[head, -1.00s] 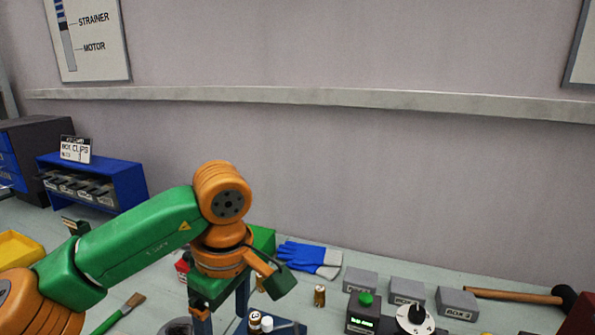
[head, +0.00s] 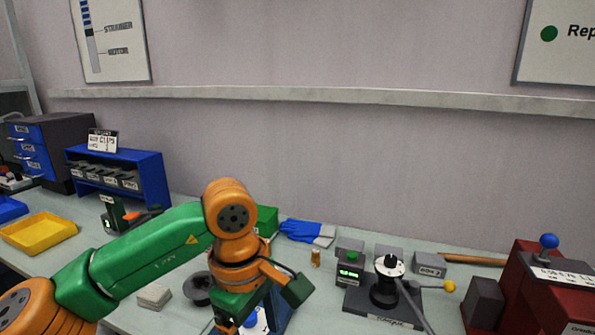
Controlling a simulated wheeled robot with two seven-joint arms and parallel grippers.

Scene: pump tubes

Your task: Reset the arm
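My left arm crosses the lower left of the head view, green with orange joints. Its gripper (head: 250,322) hangs over the bench near the bottom edge, with its fingers apart. A white-and-blue item (head: 258,321) shows between and behind the fingers; nothing appears gripped. My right gripper is out of view.
Right of the gripper stand a small brass cylinder (head: 315,258), a black fixture (head: 385,292) with a yellow-knobbed lever, and a red machine (head: 530,258) with a blue knob. Blue gloves (head: 301,231) lie behind. A yellow tray (head: 38,233) and blue rack (head: 152,181) are at left.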

